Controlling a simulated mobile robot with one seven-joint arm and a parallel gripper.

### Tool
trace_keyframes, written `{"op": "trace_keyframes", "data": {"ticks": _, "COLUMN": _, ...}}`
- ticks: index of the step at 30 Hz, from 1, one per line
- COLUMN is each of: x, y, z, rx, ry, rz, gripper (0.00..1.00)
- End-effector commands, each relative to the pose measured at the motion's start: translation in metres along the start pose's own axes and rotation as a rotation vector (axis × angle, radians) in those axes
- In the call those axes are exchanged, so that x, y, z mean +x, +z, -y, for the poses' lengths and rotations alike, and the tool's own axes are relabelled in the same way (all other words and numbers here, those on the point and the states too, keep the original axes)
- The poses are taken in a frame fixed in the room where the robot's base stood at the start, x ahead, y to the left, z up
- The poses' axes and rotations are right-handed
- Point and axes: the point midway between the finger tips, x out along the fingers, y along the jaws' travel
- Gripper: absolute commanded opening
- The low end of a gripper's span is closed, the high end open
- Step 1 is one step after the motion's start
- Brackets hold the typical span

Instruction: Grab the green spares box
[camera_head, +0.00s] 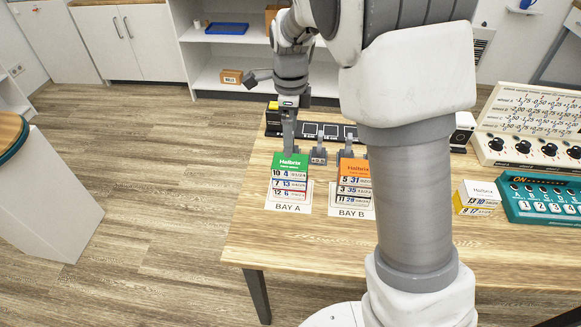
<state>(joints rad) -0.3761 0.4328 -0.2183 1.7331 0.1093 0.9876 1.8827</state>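The green spares box (291,161) is a box with a green top band and white rows of numbers below. It stands on the BAY A card (288,208) at the left of the wooden table. My gripper (289,146) points down at the back top edge of this box. One narrow grey finger shows, its tip against or just behind the box. I cannot tell whether it touches the box. The other finger and the gap between them do not show clearly, so the grip is unclear.
An orange-topped box (354,172) stands close to the right on the BAY B card (350,213). A dark strip (332,131) with grey upright pieces lies behind. A white-yellow box (476,199) and a teal keypad (542,198) are farther right. The table's left front is clear.

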Motion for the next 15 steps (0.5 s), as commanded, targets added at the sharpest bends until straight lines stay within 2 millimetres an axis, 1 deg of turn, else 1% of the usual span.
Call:
{"op": "trace_keyframes", "data": {"ticks": 1, "x": 0.014, "y": -0.001, "z": -0.001, "rx": 0.0, "ry": 0.004, "rz": -0.002, "gripper": 1.0}}
{"op": "trace_keyframes", "data": {"ticks": 4, "x": 0.031, "y": -0.001, "z": 0.0, "rx": 0.0, "ry": 0.002, "rz": -0.001, "gripper": 1.0}}
{"op": "trace_keyframes", "data": {"ticks": 6, "x": 0.039, "y": 0.0, "z": 0.0, "rx": -0.001, "ry": 0.002, "rz": -0.001, "gripper": 1.0}}
{"op": "trace_keyframes", "data": {"ticks": 12, "x": 0.051, "y": 0.0, "z": -0.001, "rx": -0.002, "ry": 0.002, "rz": -0.001, "gripper": 1.0}}
{"op": "trace_keyframes", "data": {"ticks": 15, "x": 0.065, "y": 0.0, "z": -0.002, "rx": -0.001, "ry": 0.003, "rz": -0.001, "gripper": 1.0}}
